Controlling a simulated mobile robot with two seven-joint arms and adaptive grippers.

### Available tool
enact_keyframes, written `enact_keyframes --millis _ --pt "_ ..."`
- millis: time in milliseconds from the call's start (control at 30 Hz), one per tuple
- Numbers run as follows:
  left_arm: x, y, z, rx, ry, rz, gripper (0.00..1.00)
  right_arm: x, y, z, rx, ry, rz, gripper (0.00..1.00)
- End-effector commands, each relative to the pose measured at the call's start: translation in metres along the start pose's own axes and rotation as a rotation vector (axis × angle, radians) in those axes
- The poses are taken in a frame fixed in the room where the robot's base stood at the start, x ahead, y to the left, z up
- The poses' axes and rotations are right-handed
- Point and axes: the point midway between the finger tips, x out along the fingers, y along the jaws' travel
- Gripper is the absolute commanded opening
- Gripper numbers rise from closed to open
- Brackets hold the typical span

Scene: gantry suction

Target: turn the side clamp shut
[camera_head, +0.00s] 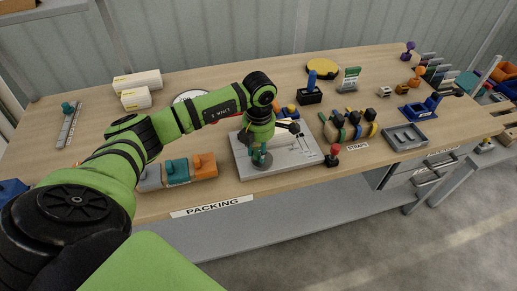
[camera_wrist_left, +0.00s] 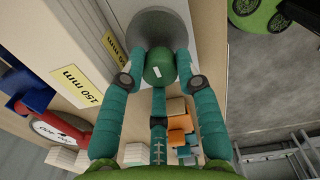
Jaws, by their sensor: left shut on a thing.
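My left gripper (camera_head: 261,155) reaches down at the front left part of a pale grey slab (camera_head: 300,165) on the bench. In the left wrist view its teal fingers (camera_wrist_left: 160,60) are shut on a round green knob (camera_wrist_left: 158,72), one finger on each side. The knob stands in front of a round grey disc (camera_wrist_left: 155,28). I take this knob to be part of the side clamp. The fingers and arm hide much of it in the head view, and its turn angle cannot be told. My right gripper is not in view.
Teal and orange blocks (camera_head: 190,169) sit left of the slab. A red-topped knob (camera_head: 333,152) stands close to its right end, with colored strapped pieces (camera_head: 349,128) behind. A grey tray (camera_head: 405,137) is farther right. The bench front left of the PACKING label (camera_head: 212,206) is fairly clear.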

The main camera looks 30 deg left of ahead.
Motion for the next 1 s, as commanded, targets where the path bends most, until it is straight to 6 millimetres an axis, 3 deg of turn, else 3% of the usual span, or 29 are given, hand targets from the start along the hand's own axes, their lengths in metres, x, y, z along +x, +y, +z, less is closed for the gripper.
enact_keyframes --millis 367,1000 --pt "0.001 0.0 0.0 -0.157 0.003 -0.001 0.0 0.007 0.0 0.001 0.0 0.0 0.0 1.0" --pt "0.001 0.0 0.0 -0.749 0.015 -0.001 0.0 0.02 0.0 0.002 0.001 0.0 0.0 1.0"
